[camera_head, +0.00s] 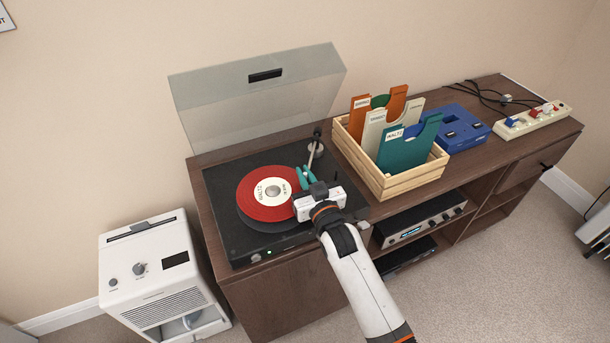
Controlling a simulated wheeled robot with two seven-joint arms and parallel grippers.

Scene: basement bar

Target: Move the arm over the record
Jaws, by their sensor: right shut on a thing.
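A red record (258,208) with a cream label reading WALTZ lies on the black turntable (225,240). The turntable's clear lid stands open behind it. The thin tonearm (312,156) runs from its pivot at the back right toward the record's right edge. My right gripper (305,175), with teal fingertips, is shut on the tonearm's front end, at the right edge of the record. The fingers and the white gripper body hide the tonearm's tip and part of the record's right side. My left gripper is not in view.
A wooden crate (405,183) of record sleeves stands right of the turntable on the brown cabinet (305,280). Beyond it are a blue box (455,128) and a power strip (530,120) with cables. A white appliance (160,275) stands on the floor at left.

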